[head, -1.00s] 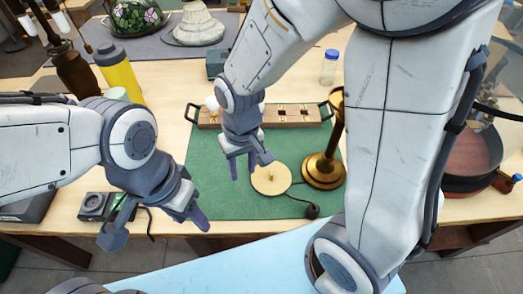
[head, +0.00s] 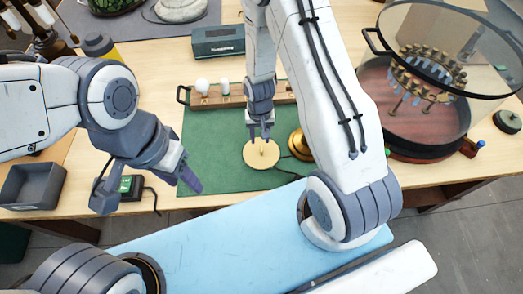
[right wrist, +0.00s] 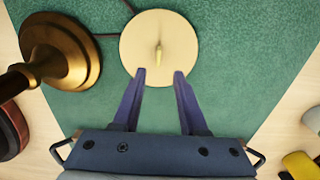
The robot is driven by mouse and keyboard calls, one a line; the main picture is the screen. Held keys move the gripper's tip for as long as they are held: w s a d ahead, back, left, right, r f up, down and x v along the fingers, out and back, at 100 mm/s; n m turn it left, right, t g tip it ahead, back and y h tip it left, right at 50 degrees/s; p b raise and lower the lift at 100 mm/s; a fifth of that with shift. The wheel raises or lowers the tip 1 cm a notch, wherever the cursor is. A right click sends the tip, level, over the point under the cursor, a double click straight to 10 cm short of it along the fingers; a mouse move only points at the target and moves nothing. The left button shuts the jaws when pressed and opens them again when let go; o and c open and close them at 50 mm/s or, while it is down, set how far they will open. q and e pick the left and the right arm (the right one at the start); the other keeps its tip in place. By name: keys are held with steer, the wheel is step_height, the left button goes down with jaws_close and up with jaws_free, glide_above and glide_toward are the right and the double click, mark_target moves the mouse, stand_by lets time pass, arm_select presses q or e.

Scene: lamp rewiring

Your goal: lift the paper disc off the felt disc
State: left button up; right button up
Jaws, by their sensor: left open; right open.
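A pale tan disc, seemingly the paper disc (head: 252,158), lies flat on the green mat (head: 208,150). It also shows in the right wrist view (right wrist: 140,35), with a small upright brass-coloured piece (right wrist: 158,55) at its centre. I cannot make out a separate felt disc under it. My right gripper (head: 261,136) is open above the disc; in the right wrist view its fingertips (right wrist: 159,76) reach the disc's near edge, apart from each other, with nothing between them. I cannot tell the height gap. My left gripper (head: 146,190) is open and empty near the table's front edge.
A brass lamp base (right wrist: 62,48) stands close beside the disc, with a dark cord near it. A wooden block with bulbs (head: 235,96) lies behind. A round glass-walled container (head: 415,110) stands right. A grey tray (head: 32,186) sits left. The mat left of the disc is clear.

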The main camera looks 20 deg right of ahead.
mark_target(261, 148)
steer(key=shift+s+f+p, duration=0.2)
steer(key=shift+f+p, duration=0.1)
steer(key=f, duration=0.1)
steer(key=f+p, duration=0.1)
steer(key=f, duration=0.1)
steer(key=shift+s+d, duration=0.1)
steer(key=shift+s, duration=0.1)
steer(key=shift+f+p, duration=0.3)
steer(key=shift+f, duration=0.35)
steer(key=shift+c, duration=0.3)
jaws_close()
